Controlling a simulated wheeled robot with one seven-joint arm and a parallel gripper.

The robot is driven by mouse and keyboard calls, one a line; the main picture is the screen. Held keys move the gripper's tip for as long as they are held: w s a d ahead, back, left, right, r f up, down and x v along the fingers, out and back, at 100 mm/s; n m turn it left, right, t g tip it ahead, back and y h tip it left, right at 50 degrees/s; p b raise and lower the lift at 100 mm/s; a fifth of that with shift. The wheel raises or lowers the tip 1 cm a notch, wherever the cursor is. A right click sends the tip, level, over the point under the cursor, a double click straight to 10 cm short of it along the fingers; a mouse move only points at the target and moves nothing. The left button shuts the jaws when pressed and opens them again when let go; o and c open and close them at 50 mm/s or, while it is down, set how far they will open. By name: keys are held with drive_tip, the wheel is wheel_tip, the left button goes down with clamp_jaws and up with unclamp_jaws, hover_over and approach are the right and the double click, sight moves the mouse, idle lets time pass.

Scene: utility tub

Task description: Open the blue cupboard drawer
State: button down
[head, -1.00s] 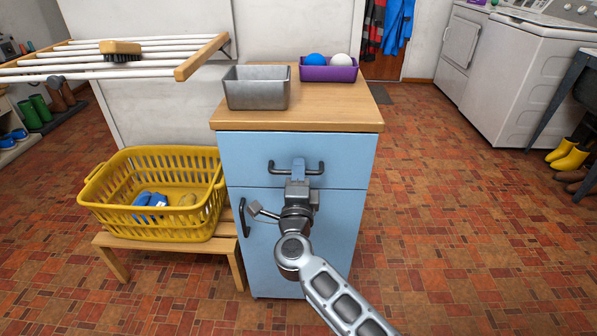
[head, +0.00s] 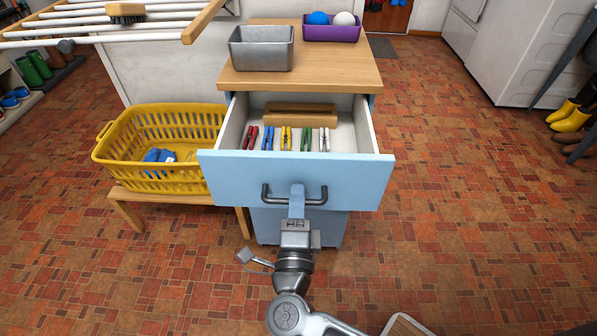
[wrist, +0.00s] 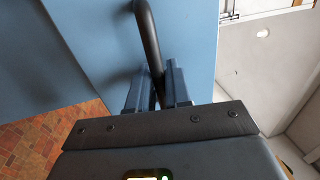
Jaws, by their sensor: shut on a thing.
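The blue cupboard drawer (head: 240,174) is pulled well out from the cupboard in the head view. Its dark bar handle (head: 323,196) runs across the front. My gripper (head: 297,192) is shut on the middle of this handle. In the wrist view, the dark handle (wrist: 147,35) passes between the two blue fingers of my gripper (wrist: 157,88), in front of the blue drawer front (wrist: 95,45). Inside the drawer lie several coloured clothes pegs (head: 286,138) in a row, with brown items (head: 300,119) behind them.
A metal tin (head: 262,50) and a purple box (head: 331,33) with a blue and a white ball stand on the wooden top (head: 345,75). A yellow basket (head: 120,165) sits on a low bench (head: 125,200) at left.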

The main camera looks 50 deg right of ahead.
drive_tip(key=shift+r+v, duration=0.1)
drive_tip(key=shift+v, duration=0.75)
drive_tip(key=shift+r+v, duration=0.15)
drive_tip(key=shift+v, duration=0.75)
drive_tip(key=c, duration=1.3)
unclamp_jaws()
drive_tip(key=shift+o, duration=0.2)
drive_tip(key=v, duration=0.8)
drive_tip(key=shift+r, duration=0.1)
drive_tip(key=s+r+n+t+y+p, duration=0.1)
drive_tip(key=s+r+n+y+p, duration=0.1)
drive_tip(key=s+r+n+y, duration=0.6)
drive_tip(key=s+r+n+t+y+p, duration=0.1)
drive_tip(key=s+r+n+y+p, duration=0.2)
drive_tip(key=s+r+n+y, duration=0.5)
drive_tip(key=s+n, duration=0.2)
drive_tip(key=n, duration=1)
drive_tip(key=shift+s+d, duration=0.3)
drive_tip(key=shift+d, duration=0.05)
